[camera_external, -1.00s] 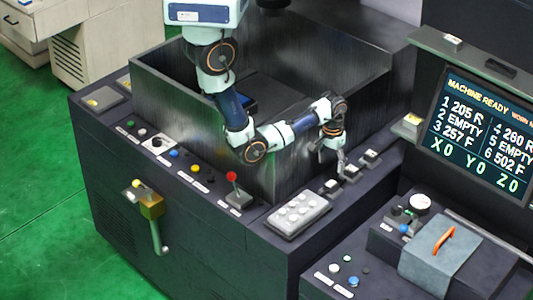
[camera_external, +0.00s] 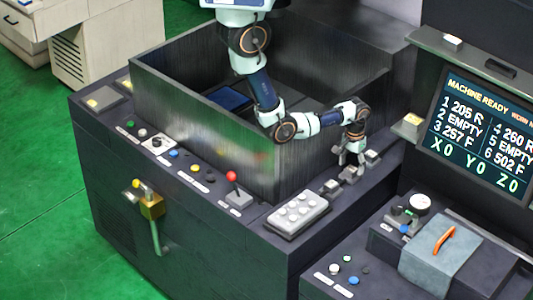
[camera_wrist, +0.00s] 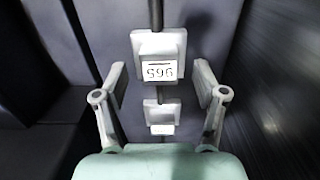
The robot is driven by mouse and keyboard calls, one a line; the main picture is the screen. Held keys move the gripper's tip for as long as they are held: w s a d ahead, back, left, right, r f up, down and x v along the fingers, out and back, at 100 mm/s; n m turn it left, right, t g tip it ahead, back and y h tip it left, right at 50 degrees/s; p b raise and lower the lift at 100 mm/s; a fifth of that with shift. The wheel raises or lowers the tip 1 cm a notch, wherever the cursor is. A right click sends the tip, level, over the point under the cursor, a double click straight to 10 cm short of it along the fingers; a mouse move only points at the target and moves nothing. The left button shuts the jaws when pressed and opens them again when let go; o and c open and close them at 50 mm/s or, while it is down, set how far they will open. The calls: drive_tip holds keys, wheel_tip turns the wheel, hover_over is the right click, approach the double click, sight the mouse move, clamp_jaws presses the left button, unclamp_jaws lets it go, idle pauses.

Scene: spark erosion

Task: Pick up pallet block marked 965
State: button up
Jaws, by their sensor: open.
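The pallet block marked 965 (camera_wrist: 159,57) is in the upper middle of the wrist view, a pale square block with its label upside down. My gripper (camera_wrist: 160,80) is open, one finger on each side of the picture, with the block centred between and slightly beyond the fingertips. Nothing is held. In the external view my gripper (camera_external: 350,158) hangs over the row of small blocks at the tank's right side. I cannot tell there which block is 965.
A second pale block (camera_wrist: 162,117) lies nearer my gripper's palm in the wrist view. In the external view another block (camera_external: 332,187) stands at the row's near end, near a grey button pad (camera_external: 298,214). The tank wall (camera_external: 225,155) rises left of the row.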

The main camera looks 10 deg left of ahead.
sight(352, 168)
drive_tip(key=shift+f, duration=0.6)
clamp_jaws()
drive_tip(key=shift+r, duration=0.1)
drive_tip(key=shift+w, duration=0.1)
wheel_tip(352, 168, up, 20)
drive_tip(key=p, duration=0.3)
drive_tip(key=shift+p, duration=0.35)
